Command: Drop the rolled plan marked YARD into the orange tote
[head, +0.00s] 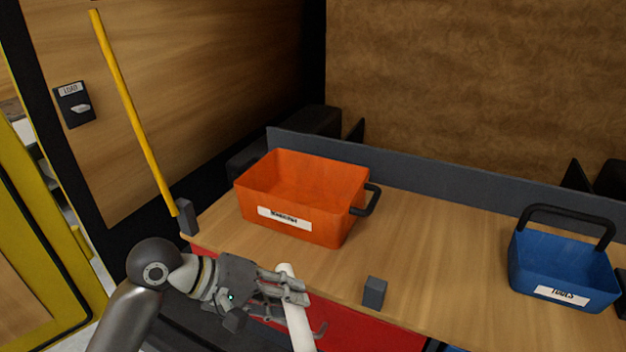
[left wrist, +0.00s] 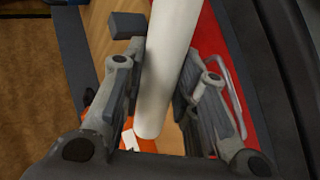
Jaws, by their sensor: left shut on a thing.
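The orange tote (head: 290,185) stands on the wooden worktop, open at the top, with a white label on its front and a dark handle at its right. My left gripper (head: 296,297) is in front of the worktop's front edge, below and nearer than the tote. It is shut on a white rolled plan (head: 299,328). The roll also shows between the fingers in the left wrist view (left wrist: 168,70). No marking on the roll is readable. My right gripper is in neither view.
A blue tool tote (head: 560,268) labelled TOOLS stands at the right of the worktop (head: 440,250). A small grey block (head: 374,292) is at the front edge. A low grey upstand (head: 420,187) runs along the back. The worktop between the totes is clear.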

